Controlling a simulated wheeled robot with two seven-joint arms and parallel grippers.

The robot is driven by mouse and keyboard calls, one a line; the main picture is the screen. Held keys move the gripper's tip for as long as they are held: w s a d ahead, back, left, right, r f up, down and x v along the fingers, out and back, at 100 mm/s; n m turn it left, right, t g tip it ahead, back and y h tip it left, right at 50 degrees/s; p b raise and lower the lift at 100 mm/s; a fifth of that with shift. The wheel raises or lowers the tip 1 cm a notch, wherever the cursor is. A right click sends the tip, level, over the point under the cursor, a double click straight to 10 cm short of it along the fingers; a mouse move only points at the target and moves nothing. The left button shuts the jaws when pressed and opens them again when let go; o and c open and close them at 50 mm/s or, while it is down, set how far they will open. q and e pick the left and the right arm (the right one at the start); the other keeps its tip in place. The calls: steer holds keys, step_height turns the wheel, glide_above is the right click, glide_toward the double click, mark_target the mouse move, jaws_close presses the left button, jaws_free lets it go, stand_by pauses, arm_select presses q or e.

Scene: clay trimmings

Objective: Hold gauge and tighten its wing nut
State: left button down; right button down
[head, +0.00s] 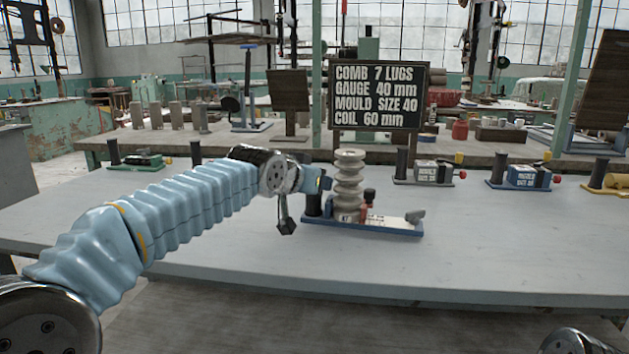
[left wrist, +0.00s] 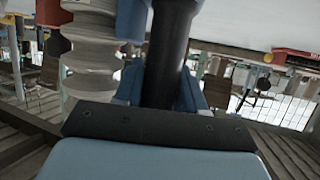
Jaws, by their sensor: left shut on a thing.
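The gauge (head: 385,226) is a blue-based fixture with a pale plate lying on the pale table. A ribbed beige clay piece (head: 348,183) stands upright on it, and also shows in the left wrist view (left wrist: 92,50). A black post (head: 313,206) rises at the gauge's left end. My left gripper (head: 318,184) reaches in from the left and is shut on this post, which shows between its blue fingers in the left wrist view (left wrist: 170,55). A small grey part (head: 415,216), possibly the wing nut, sits at the gauge's right end. My right gripper is out of view.
Similar fixtures with grey (head: 432,173), blue (head: 522,177) and green (head: 140,161) parts stand along the table's far side. A dark sign (head: 378,95) stands behind on another bench. The table's front and right are clear.

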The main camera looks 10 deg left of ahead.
arm_select(q)
steer(key=shift+r, duration=0.1)
steer(key=shift+w+a+f, duration=0.1)
steer(key=shift+w+f, duration=0.6)
steer(key=shift+w, duration=0.05)
steer(key=shift+f+b, duration=0.35)
stand_by(1.0)
